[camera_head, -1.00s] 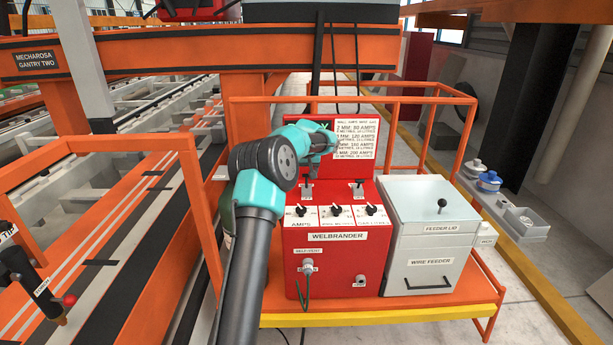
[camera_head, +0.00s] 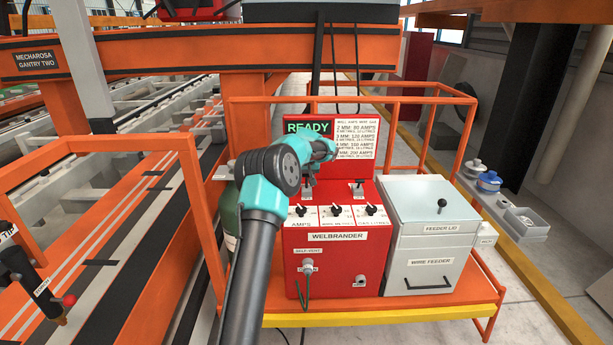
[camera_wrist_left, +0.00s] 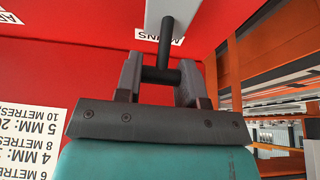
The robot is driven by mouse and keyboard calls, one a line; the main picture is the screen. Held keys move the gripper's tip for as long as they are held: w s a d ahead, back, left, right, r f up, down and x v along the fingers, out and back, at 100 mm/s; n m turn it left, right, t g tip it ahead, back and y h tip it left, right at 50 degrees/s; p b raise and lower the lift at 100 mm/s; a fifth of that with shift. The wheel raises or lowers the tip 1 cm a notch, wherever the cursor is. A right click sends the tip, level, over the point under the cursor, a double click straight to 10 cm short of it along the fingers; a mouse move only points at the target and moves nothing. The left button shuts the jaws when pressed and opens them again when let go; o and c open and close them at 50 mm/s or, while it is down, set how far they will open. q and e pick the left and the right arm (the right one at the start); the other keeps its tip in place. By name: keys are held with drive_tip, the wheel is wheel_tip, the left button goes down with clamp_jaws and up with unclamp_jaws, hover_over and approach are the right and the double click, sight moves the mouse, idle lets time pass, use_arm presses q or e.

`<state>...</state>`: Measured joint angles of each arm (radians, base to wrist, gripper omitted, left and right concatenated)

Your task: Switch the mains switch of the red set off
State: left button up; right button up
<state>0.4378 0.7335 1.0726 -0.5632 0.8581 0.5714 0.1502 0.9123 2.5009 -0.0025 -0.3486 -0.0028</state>
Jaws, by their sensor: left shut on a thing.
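The red set (camera_head: 335,262), marked WELBRANDER, stands on an orange trolley with its back panel upright. Its green READY display (camera_head: 308,127) is lit. My left gripper (camera_head: 314,172) is over the left part of its top, at the left of two small levers, and partly hides it. In the left wrist view the fingers (camera_wrist_left: 160,76) are shut on the dark bar of the mains switch (camera_wrist_left: 166,45), beside a partly hidden MAINS label (camera_wrist_left: 179,40). My right gripper is not in view.
A second lever (camera_head: 359,187) stands to the right on the red set. Three knobs sit below on its sloped front. A grey wire feeder (camera_head: 432,250) stands close to the right. Orange rails (camera_head: 425,100) surround the trolley, and a green cylinder (camera_head: 231,215) is at the left.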

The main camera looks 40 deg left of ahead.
use_arm(q)
drive_tip(key=shift+c, duration=1.3)
drive_tip(key=shift+s+d+r+t+y, duration=0.2)
drive_tip(key=shift+s+t+y, duration=0.25)
drive_tip(key=shift+t+y, duration=0.35)
drive_tip(key=shift+s+r+t+y, duration=0.3)
drive_tip(key=shift+t+y, duration=0.2)
drive_tip(key=shift+y, duration=0.2)
drive_tip(key=shift+s+d+f, duration=0.1)
drive_tip(key=shift+d, duration=0.2)
drive_tip(key=o, duration=0.9)
drive_tip(key=shift+d+f, duration=0.1)
drive_tip(key=shift+o, duration=0.2)
